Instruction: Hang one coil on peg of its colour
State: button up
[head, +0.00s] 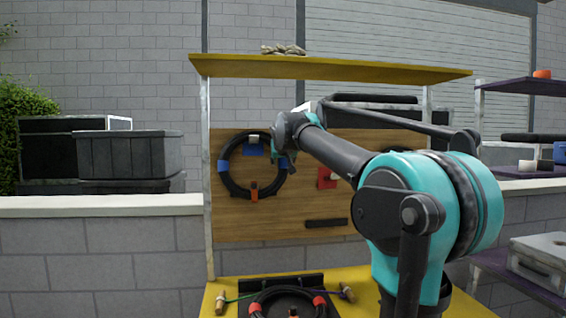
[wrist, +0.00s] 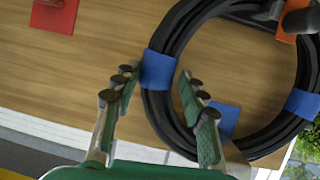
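A black coil with blue bands (head: 224,167) is upright against the wooden board, its top at the blue peg plate (head: 255,150). A pale peg end shows there, and the coil appears to hang on it. In the wrist view the coil (wrist: 158,108) fills the right side, with the blue plate (wrist: 224,121) at its lower rim. My gripper (wrist: 157,80) is open, with one finger on each side of the coil's rim near a blue band; small gaps show. In the head view my gripper (head: 285,140) is at the coil's right side. A red peg plate (head: 325,178) is to the right.
A coil with red bands (head: 319,301) lies on the yellow bench (head: 350,275), partly cut off. A dark bar (head: 326,223) is on the board below the red plate. A yellow shelf (head: 330,67) overhangs the board. My arm hides the board's right part.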

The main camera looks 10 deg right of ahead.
jog(key=shift+o, duration=1)
jog(key=shift+f, duration=0.1)
